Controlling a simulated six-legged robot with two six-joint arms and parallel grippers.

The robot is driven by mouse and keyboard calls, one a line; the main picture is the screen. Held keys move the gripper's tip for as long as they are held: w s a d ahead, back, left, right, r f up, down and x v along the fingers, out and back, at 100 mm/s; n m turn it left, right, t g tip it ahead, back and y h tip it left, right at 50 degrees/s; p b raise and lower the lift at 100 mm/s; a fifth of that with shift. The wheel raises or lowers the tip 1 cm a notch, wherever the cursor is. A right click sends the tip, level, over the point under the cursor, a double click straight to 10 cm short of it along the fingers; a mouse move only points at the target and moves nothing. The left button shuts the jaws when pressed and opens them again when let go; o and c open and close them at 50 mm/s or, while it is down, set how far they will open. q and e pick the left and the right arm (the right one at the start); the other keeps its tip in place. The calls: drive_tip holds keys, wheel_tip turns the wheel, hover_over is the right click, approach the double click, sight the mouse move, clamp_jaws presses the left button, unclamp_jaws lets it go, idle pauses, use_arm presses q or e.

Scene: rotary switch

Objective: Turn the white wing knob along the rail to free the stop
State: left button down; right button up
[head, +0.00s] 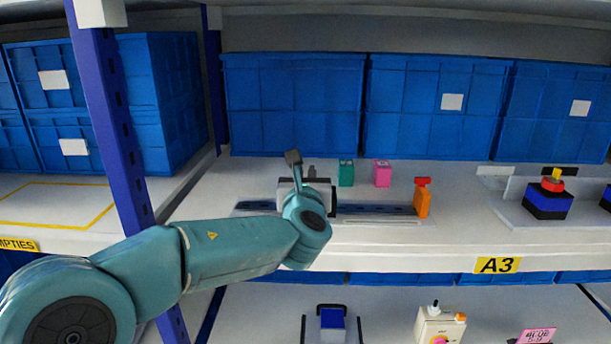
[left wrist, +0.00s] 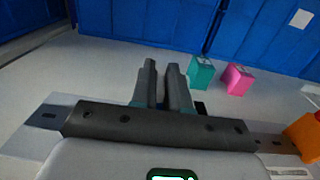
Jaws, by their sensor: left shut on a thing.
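The dark rail (head: 375,209) lies along the front of the shelf, with bare ends showing in the left wrist view (left wrist: 275,144). My left gripper (head: 293,157) is over the rail's left half. In the left wrist view its two grey fingers (left wrist: 162,70) are close together, with a narrow gap between them. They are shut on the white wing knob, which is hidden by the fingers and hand. An orange block with a red top (head: 422,200) stands at the rail's right end; I cannot tell whether it is the stop. My right gripper is not in view.
A green block (head: 346,173) and a pink block (head: 382,173) stand behind the rail. Blue crates (head: 292,105) line the back. A red-topped switch box (head: 548,196) is at the right. A blue upright post (head: 112,125) stands left of the work area.

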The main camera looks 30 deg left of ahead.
use_arm(q)
drive_tip(key=shift+w+d+r+n+g+y+p, duration=0.15)
drive_tip(key=shift+n+g+y+p, duration=0.3)
drive_tip(key=shift+n+g+y, duration=0.95)
drive_tip(key=shift+y, duration=0.3)
drive_tip(key=c, duration=1.2)
unclamp_jaws()
drive_tip(key=shift+a, duration=0.2)
drive_tip(key=v, duration=1.6)
drive_tip(key=shift+s, duration=0.3)
drive_tip(key=shift+d, duration=0.1)
